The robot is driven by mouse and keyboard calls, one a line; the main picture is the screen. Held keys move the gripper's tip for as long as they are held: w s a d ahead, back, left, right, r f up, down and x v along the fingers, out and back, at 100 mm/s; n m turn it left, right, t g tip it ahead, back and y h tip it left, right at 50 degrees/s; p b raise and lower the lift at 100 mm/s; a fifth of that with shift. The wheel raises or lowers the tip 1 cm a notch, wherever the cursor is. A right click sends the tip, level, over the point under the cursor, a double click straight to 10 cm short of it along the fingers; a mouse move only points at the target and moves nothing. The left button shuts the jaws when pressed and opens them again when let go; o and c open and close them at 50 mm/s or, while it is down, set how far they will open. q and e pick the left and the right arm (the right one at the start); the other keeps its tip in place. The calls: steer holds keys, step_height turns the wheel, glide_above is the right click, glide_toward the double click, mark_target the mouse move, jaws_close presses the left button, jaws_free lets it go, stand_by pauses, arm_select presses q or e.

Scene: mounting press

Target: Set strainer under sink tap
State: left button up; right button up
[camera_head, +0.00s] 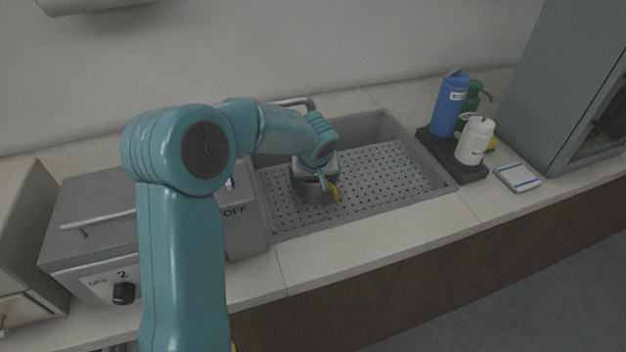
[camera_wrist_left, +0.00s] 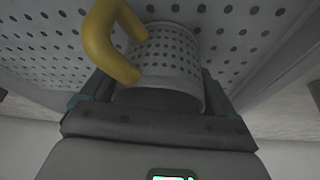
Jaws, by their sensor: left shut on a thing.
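The strainer (camera_wrist_left: 168,62) is a grey perforated metal cup with a bent yellow handle (camera_wrist_left: 108,42). In the head view the strainer (camera_head: 318,190) shows at the left part of the sink (camera_head: 440,186), over the perforated sink floor (camera_head: 375,180). My left gripper (camera_wrist_left: 150,98) is shut on the strainer, with its fingers at either side of the cup. In the head view my left gripper (camera_head: 316,172) reaches down into the sink. I cannot tell whether the strainer touches the floor. The tap (camera_head: 296,102) shows only partly behind my left arm. My right gripper is not in view.
Blue (camera_head: 449,104), green (camera_head: 470,100) and white (camera_head: 475,140) bottles stand on a dark tray (camera_head: 436,149) right of the sink. A white-and-blue pad (camera_head: 517,177) lies beside it. Grey machines (camera_head: 95,235) stand left. The sink's right half is clear.

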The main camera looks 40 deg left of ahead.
arm_select(q)
steer(key=shift+d+r, duration=0.15)
steer(key=shift+f+b, duration=0.25)
steer(key=shift+b, duration=0.05)
steer(key=o, duration=0.8)
steer(key=shift+r+p, duration=0.25)
steer(key=shift+p, duration=0.05)
steer(key=shift+s+r, duration=0.1)
steer(key=shift+r, duration=0.25)
steer(key=v, duration=1.1)
steer(key=shift+s+d+r, duration=0.1)
steer(key=shift+s+d, duration=0.05)
